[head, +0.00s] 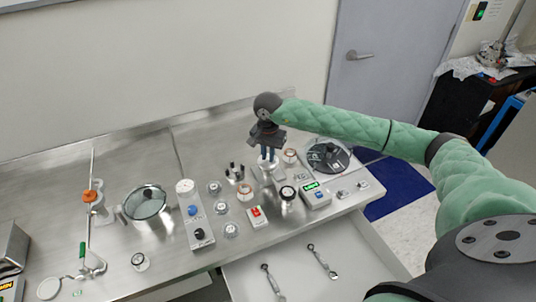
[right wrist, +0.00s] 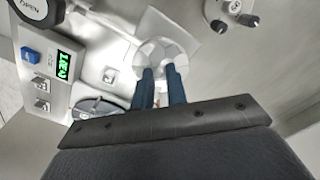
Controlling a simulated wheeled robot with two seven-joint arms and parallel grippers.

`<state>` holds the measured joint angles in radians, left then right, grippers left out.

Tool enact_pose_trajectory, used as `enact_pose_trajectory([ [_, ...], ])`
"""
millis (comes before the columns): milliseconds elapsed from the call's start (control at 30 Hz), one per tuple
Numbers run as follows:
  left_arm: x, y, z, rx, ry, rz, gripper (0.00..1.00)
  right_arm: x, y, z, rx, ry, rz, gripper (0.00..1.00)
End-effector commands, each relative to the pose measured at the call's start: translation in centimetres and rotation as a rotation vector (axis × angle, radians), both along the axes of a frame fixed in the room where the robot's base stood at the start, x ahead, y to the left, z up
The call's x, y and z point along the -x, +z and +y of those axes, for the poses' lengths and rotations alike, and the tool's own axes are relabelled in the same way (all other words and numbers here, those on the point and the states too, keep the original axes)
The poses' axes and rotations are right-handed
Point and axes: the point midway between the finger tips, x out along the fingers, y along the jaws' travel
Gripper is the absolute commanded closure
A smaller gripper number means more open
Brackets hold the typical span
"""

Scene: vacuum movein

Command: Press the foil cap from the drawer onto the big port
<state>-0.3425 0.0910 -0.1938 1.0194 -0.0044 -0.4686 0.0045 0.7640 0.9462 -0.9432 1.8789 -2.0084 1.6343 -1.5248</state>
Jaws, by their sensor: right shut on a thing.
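My right gripper (head: 268,154) reaches in over the metal bench with its blue fingers pointing down. In the right wrist view the two fingers (right wrist: 160,88) are close together, shut on a shiny, faceted silver piece that looks like the foil cap (right wrist: 162,52). The cap is at the fingertips, over a pale block on the bench. The big port seems to be under the cap and is hidden; I cannot tell whether they touch. The drawer (head: 345,258) is open at the front, with two wrenches (head: 322,262) in it. My left gripper is not in view.
Several ringed fittings, a switch panel (head: 194,215) and a glass vessel (head: 145,203) are to the left. A dark disc (head: 327,156) lies to the right.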

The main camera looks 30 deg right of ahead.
Motion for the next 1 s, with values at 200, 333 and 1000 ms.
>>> enact_pose_trajectory([
  [200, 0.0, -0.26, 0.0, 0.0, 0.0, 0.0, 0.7, 0.0, -0.23, 0.0, 0.0, 0.0, 0.0, 1.0],
  [333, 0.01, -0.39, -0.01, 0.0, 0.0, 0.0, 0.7, 0.0, -0.34, 0.0, 0.0, 0.0, 0.0, 1.0],
  [1000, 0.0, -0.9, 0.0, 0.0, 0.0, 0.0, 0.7, 0.0, -0.78, 0.0, 0.0, 0.0, 0.0, 1.0],
])
